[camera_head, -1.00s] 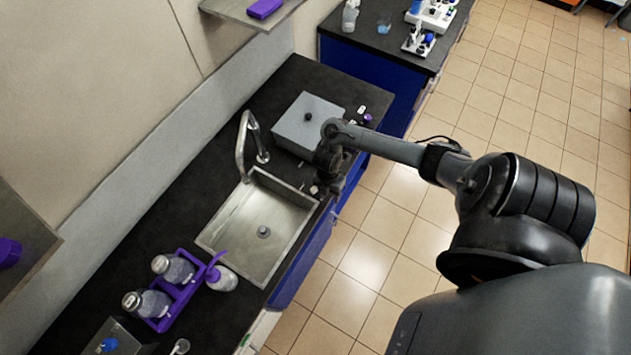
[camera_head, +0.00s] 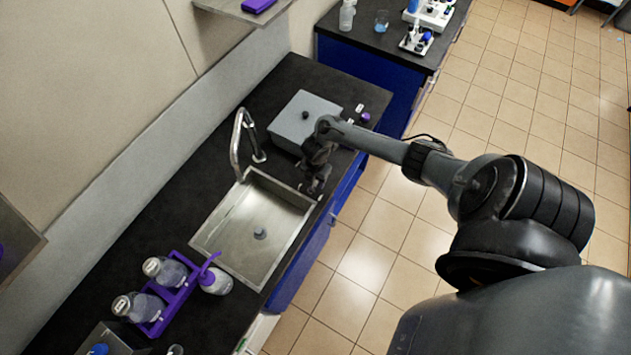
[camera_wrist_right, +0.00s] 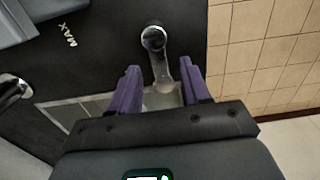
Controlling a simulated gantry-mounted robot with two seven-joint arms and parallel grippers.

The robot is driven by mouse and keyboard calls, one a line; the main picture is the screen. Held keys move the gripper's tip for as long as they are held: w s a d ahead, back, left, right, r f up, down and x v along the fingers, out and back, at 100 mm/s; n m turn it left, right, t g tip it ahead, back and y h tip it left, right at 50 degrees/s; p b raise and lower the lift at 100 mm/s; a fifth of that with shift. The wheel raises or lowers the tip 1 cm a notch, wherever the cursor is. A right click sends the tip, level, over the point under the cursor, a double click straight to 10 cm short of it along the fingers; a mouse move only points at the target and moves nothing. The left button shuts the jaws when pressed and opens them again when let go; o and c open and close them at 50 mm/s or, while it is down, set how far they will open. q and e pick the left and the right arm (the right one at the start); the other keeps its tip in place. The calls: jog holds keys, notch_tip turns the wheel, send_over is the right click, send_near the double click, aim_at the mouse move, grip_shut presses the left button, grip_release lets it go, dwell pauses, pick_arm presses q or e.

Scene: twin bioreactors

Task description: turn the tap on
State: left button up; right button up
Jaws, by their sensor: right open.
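The curved chrome tap spout (camera_head: 238,142) stands behind the steel sink (camera_head: 215,235). My right gripper (camera_head: 314,188) is over the sink's far right corner, pointing down. In the right wrist view my right gripper (camera_wrist_right: 160,70) is open. A chrome lever with a round end (camera_wrist_right: 153,38) lies in line with the gap between its purple fingers, its lower part showing between them. I cannot tell whether they touch it. Another chrome part (camera_wrist_right: 10,90) shows at the left edge. My left gripper is not in view.
A grey box (camera_head: 290,120) stands just beyond the sink. A purple rack (camera_head: 180,300) with bottles and a wash bottle (camera_head: 216,282) stand at the near side. A blue cabinet bench (camera_head: 360,70) is at the back. The tiled floor (camera_head: 380,240) on the right is clear.

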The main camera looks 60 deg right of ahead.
jog(key=shift+f, duration=0.65)
jog(key=shift+c, duration=0.2)
grip_shut()
